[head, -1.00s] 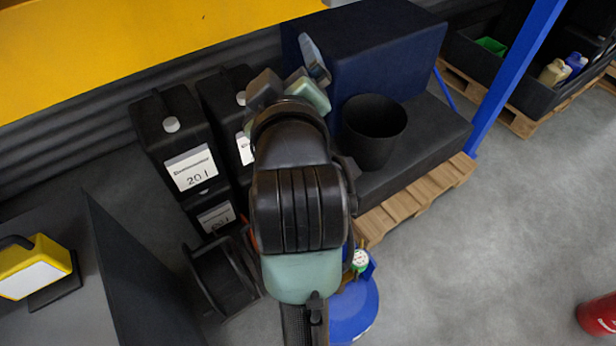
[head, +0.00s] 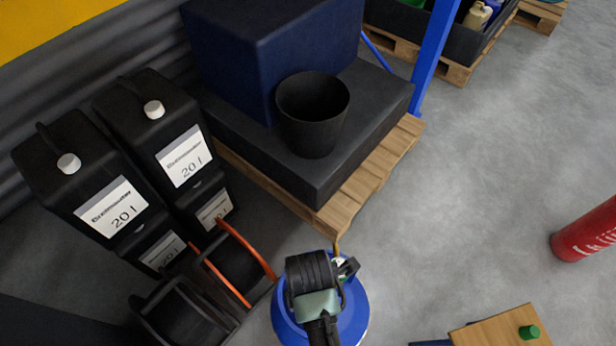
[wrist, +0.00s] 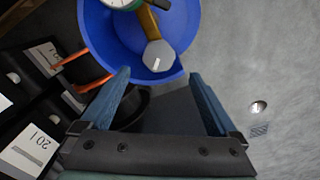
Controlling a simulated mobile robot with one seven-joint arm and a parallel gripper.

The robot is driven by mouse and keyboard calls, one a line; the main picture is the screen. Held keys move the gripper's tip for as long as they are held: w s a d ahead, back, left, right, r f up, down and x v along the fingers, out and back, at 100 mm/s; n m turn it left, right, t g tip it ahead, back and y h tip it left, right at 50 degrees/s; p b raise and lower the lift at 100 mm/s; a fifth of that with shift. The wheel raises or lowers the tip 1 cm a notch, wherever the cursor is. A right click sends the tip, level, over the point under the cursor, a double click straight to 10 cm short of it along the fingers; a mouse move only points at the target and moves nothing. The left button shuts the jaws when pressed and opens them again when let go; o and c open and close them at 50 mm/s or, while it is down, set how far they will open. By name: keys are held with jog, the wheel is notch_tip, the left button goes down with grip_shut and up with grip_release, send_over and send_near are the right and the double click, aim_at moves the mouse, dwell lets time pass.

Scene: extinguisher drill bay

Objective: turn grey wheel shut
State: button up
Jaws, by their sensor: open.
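The grey wheel (wrist: 158,56) is a small faceted knob with a white mark, on a brass stem (wrist: 150,25) above a blue round body (wrist: 95,35) in the wrist view. A green-rimmed gauge (wrist: 122,2) is cut off at the top edge. My gripper (wrist: 159,74) is open, its two blue fingers apart, with the wheel just beyond and between the fingertips in the picture. The wheel does not appear to be touched. In the head view the blue body (head: 358,318) is partly covered by my arm, and I cannot make out the wheel there.
Black 20 l canisters (head: 120,205) and reels with an orange rim (head: 235,262) stand left of the blue body. A black bucket (head: 313,120) sits on a dark platform on a wooden pallet (head: 370,180). A red cylinder (head: 585,235) lies right. Grey floor between is clear.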

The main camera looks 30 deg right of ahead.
notch_tip(320, 180, down, 7)
jog(key=shift+w+r+b, duration=0.1)
jog(key=shift+b, duration=0.7)
jog(key=c, duration=1.4)
jog(key=shift+o, duration=0.2)
